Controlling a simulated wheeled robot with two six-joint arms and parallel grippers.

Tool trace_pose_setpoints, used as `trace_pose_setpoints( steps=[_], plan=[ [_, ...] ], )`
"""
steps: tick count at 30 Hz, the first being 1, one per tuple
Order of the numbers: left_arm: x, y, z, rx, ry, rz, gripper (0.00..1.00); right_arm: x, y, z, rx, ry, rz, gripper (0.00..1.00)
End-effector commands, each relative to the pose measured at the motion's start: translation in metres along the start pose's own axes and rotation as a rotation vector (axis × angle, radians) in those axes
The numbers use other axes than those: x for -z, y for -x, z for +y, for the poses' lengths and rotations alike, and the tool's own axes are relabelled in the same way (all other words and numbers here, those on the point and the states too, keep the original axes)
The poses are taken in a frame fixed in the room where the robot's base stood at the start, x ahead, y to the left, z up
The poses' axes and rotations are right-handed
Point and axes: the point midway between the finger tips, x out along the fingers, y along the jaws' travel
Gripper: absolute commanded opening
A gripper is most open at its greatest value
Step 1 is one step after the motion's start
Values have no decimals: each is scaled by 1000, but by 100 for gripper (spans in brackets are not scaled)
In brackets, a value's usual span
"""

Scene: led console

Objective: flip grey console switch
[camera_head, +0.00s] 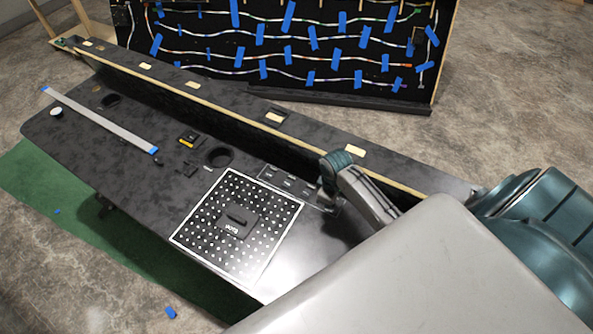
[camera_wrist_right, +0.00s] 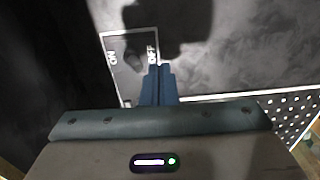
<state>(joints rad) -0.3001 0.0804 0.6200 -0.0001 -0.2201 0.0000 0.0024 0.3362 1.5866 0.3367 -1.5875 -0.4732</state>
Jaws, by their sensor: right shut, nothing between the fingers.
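A grey switch (camera_wrist_right: 134,60) sits in a white-outlined panel (camera_wrist_right: 106,62) between the labels ON and OFF in the right wrist view. It is dim, and its tilt is hard to tell. My right gripper (camera_wrist_right: 158,68) is shut and empty, with its tips beside the OFF label, to the right of the switch. I cannot tell whether the tips touch the panel. In the head view my right gripper (camera_head: 328,203) is low over the right end of a row of small switches on the black console (camera_head: 130,165); the grey switch is not clear there. My left gripper is out of view.
A square panel of white dots (camera_head: 205,215) with a dark box (camera_head: 238,222) lies left of my right gripper. A raised wood-edged ledge (camera_head: 235,97) runs behind the console. A black board with lit strips and blue tape (camera_head: 280,50) stands beyond it.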

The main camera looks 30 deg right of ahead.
Motion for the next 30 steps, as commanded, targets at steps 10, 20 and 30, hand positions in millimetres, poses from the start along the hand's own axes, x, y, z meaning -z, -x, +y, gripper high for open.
trace_pose_setpoints(
  steps=[10, 20, 30],
  plan=[
    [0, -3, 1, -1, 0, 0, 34, 0, -11, 0, 1, 0, 0, 0],
    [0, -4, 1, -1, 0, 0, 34, 0, -19, 0, 0, 0, -1, 0],
    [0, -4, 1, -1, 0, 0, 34, 0, -19, 1, 0, 0, -1, 0]
  ],
)
